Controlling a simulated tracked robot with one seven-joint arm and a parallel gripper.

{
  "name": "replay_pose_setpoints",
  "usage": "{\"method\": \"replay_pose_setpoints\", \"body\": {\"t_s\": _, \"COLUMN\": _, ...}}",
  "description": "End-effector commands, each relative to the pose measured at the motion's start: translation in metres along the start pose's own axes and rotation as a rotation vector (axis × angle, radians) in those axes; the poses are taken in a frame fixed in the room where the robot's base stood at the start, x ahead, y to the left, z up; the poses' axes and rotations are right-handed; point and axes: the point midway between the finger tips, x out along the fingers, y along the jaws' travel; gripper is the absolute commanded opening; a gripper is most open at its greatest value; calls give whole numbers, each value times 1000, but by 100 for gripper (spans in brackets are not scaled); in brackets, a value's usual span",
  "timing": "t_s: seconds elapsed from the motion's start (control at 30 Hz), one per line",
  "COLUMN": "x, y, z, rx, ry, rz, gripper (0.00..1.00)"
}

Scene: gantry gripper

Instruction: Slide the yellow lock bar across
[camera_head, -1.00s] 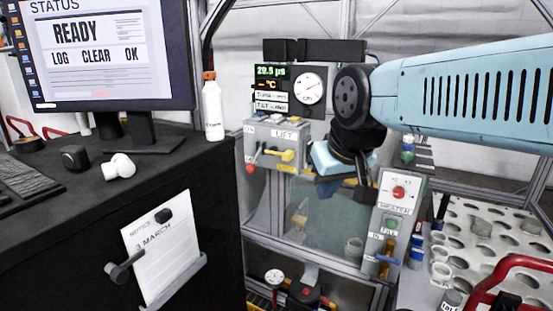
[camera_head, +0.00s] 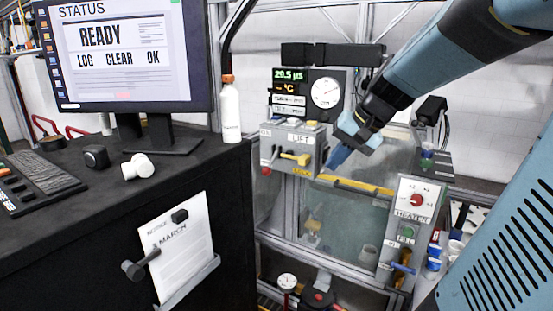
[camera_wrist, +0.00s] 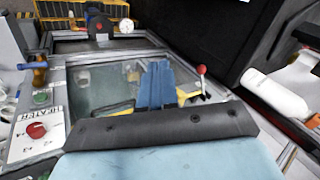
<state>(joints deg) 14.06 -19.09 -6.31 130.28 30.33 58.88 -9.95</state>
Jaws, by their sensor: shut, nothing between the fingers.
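The yellow lock bar (camera_head: 297,158) sticks out from the front of the grey LIFT box (camera_head: 312,137). It is beside a lever with a red knob (camera_head: 266,168). My gripper (camera_head: 332,165) is shut and empty, its blue fingers pointing down just right of the LIFT box. It looks apart from the lock bar, though the depth gap is hard to judge. In the wrist view the shut blue fingers (camera_wrist: 155,75) stand over the glass. A yellow part (camera_wrist: 186,96) beside them, near a red-knobbed lever (camera_wrist: 201,71), is partly hidden; I cannot tell whether it is the bar.
A glass-fronted chamber (camera_head: 345,220) with a yellow strip (camera_head: 358,185) along its top lies below my gripper. The HEATER panel (camera_head: 414,200) is at its right. A gauge panel (camera_head: 310,92) stands behind. A black desk (camera_head: 90,230) with a white bottle (camera_head: 230,110) is at left.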

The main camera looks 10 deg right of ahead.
Motion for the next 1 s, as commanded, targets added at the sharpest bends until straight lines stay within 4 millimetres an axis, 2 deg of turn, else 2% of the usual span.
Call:
{"method": "replay_pose_setpoints", "body": {"t_s": 0.03, "x": 2, "y": 6, "z": -17, "rx": 49, "ry": -4, "rz": -28, "gripper": 0}}
{"method": "replay_pose_setpoints", "body": {"t_s": 0.2, "x": 5, "y": 22, "z": -67, "rx": 184, "ry": 2, "rz": -135, "gripper": 0}}
{"method": "replay_pose_setpoints", "body": {"t_s": 0.3, "x": 6, "y": 35, "z": -94, "rx": 252, "ry": 14, "rz": -191, "gripper": 0}}
{"method": "replay_pose_setpoints", "body": {"t_s": 0.43, "x": 7, "y": 50, "z": -121, "rx": 318, "ry": 33, "rz": -248, "gripper": 0}}
{"method": "replay_pose_setpoints", "body": {"t_s": 0.6, "x": 7, "y": 59, "z": -138, "rx": 354, "ry": 49, "rz": -282, "gripper": 0}}
{"method": "replay_pose_setpoints", "body": {"t_s": 0.73, "x": 12, "y": 58, "z": -140, "rx": 358, "ry": 49, "rz": -287, "gripper": 0}}
{"method": "replay_pose_setpoints", "body": {"t_s": 1.0, "x": 51, "y": 48, "z": -143, "rx": 358, "ry": 46, "rz": -286, "gripper": 0}}
